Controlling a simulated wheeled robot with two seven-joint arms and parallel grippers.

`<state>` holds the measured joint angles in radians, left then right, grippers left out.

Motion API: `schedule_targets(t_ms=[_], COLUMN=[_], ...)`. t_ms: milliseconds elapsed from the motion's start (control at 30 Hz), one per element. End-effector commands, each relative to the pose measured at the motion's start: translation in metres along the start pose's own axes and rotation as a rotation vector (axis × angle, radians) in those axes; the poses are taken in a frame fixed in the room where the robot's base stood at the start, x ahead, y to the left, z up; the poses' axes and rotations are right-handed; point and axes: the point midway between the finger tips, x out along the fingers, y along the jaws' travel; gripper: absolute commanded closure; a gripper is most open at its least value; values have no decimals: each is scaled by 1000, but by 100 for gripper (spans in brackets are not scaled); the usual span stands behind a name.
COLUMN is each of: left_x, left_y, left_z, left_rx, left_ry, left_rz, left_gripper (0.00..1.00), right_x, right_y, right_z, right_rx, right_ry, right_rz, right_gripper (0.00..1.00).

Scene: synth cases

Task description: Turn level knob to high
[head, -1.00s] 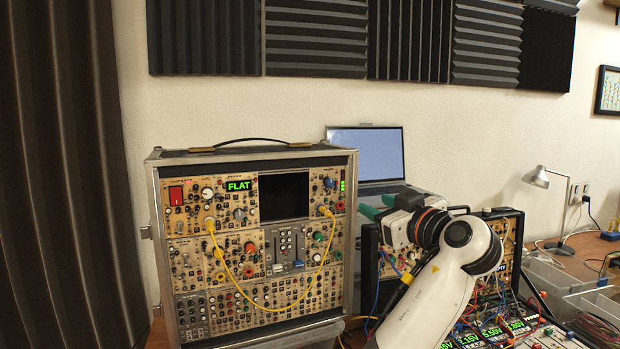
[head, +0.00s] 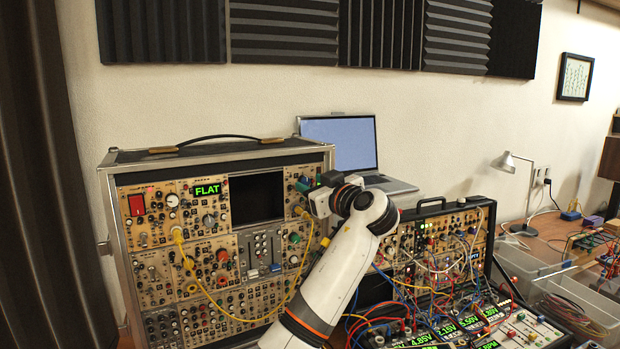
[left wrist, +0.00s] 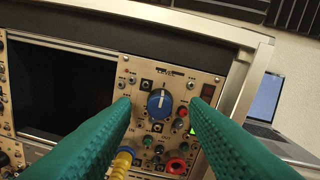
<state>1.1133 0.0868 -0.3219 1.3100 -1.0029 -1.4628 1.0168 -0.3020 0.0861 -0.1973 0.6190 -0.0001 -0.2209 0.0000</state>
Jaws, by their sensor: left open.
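The level knob (left wrist: 160,104) is a round blue knob on a beige panel, right of a dark screen. In the left wrist view its white pointer line points almost straight up. My left gripper (head: 304,186) is open, with green ribbed fingers in front of the upper right panel of the synth case (head: 120,159). In the left wrist view one finger is on each side of the knob, with visible gaps; I cannot tell how far they are from the panel. In the head view my gripper hides the knob. My right gripper is not in view.
A yellow cable plug (left wrist: 122,162) sticks out below the knob, near the left finger. A red jack (left wrist: 176,166) and a green light (left wrist: 192,131) are close by. A laptop (head: 340,145) stands behind the case. A second patched synth case (head: 445,240) is at right.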

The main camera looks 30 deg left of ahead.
Motion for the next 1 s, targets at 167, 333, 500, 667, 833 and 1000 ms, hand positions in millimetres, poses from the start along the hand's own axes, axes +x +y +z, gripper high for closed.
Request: schedule_targets(t_ms=[167, 333, 500, 667, 833, 1000], left_x=[14, 16, 16, 16, 16, 16], left_y=[0, 0, 0, 0, 0, 0], left_z=[0, 0, 0, 0, 0, 0], left_rx=[0, -1, -1, 0, 1, 23], left_ry=[1, 1, 1, 1, 1, 0], left_rz=[0, -1, 0, 0, 0, -1], left_gripper=[59, 59, 64, 90, 100, 100], right_x=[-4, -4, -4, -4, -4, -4], right_y=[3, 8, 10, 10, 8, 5], right_z=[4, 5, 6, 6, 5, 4], right_rx=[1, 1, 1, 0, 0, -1], right_ry=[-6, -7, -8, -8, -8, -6], right_rz=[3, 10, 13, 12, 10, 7], right_gripper=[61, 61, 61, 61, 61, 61])
